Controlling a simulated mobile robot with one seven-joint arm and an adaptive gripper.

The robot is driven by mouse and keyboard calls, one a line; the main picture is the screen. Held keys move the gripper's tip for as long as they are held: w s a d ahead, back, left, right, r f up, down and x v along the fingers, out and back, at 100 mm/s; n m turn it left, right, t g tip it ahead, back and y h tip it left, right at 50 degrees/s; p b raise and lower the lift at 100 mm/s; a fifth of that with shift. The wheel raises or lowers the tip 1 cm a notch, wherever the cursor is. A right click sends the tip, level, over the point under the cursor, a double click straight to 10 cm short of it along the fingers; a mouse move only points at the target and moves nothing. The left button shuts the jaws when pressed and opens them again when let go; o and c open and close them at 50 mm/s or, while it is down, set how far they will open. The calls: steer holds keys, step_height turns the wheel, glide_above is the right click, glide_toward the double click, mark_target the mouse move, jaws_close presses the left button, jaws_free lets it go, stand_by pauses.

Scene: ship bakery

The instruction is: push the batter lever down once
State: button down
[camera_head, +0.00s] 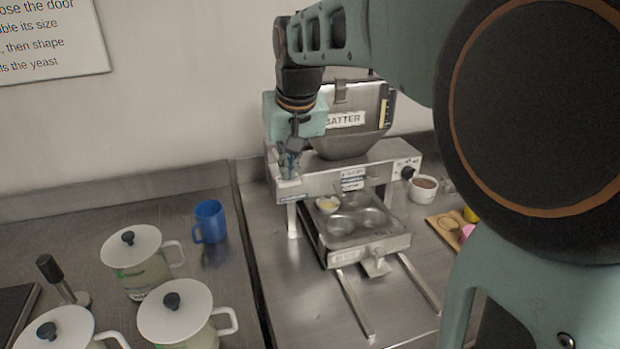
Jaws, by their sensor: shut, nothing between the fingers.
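The batter machine (335,176) stands on the metal counter, with a grey hopper (346,138) marked BATTER on top. My gripper (290,168) is shut and empty, pointing down at the left end of the machine's housing. I cannot tell whether it touches the housing. I cannot make out the batter lever; my gripper and wrist cover that left end. A muffin tin (341,262) sits under the housing. Its back left cup holds pale batter (327,204); the other cups I see look empty.
Two rails (355,303) run forward from the tin. A white cup with brown contents (422,188) and a wooden board (447,229) are to the right. A blue mug (209,221) and several white lidded pots (178,312) stand left. My arm hides the right side.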

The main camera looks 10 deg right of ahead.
steer(key=shift+r+p, duration=1.85)
steer(key=shift+r, duration=0.6)
steer(key=shift+w, duration=0.1)
step_height(320, 180, up, 6)
steer(key=p, duration=0.5)
steer(key=shift+b, duration=0.3)
